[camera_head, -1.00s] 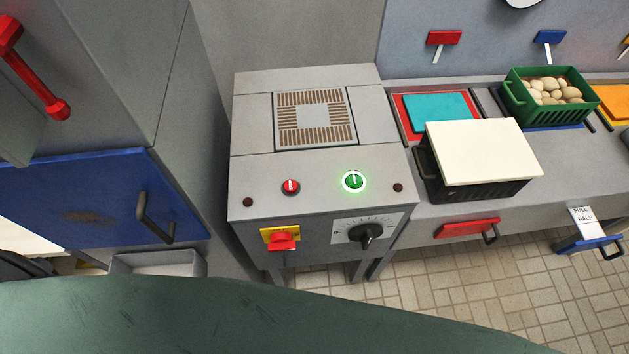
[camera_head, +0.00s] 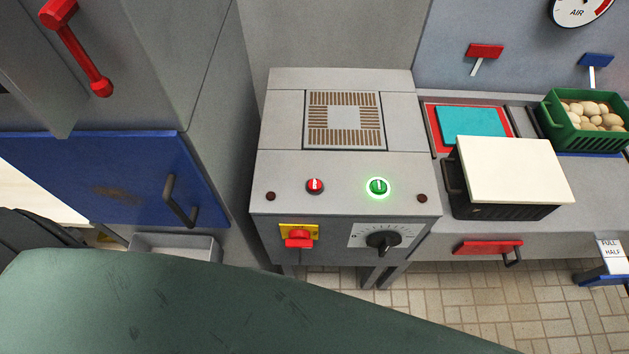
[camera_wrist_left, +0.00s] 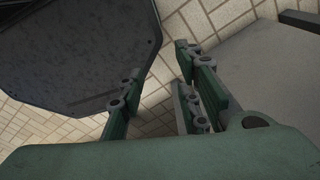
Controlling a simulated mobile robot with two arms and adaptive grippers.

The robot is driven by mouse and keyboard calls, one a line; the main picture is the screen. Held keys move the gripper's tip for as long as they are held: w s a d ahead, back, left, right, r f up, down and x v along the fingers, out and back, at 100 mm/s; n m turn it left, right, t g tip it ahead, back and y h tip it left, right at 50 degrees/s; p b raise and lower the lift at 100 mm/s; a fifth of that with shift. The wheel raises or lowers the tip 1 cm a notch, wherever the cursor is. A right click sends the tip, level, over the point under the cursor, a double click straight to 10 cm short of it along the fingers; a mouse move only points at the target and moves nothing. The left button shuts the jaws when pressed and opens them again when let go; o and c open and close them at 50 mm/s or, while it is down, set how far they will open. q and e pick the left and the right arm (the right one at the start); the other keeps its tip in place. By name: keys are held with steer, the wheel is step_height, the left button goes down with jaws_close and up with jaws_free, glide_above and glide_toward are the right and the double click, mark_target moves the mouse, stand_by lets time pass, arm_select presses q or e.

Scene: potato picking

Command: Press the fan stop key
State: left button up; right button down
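The grey fan console (camera_head: 345,165) stands in the middle of the head view. A red round key with a white mark (camera_head: 314,186), which looks like the stop key, sits on its sloped front panel. A green key (camera_head: 378,187) to its right glows. No gripper is near the keys in the head view. My left gripper (camera_wrist_left: 160,72) shows in the wrist view, its green fingers apart and empty above the tiled floor. My right gripper is not in view.
Below the keys are a red-and-yellow switch (camera_head: 299,237) and a black dial (camera_head: 384,242). A blue door (camera_head: 110,185) with a dark handle is at left. At right are a black crate with a cream lid (camera_head: 515,170) and a green crate of potatoes (camera_head: 552,124).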

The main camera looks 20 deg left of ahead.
arm_select(q)
jaws_close()
stand_by(1.3)
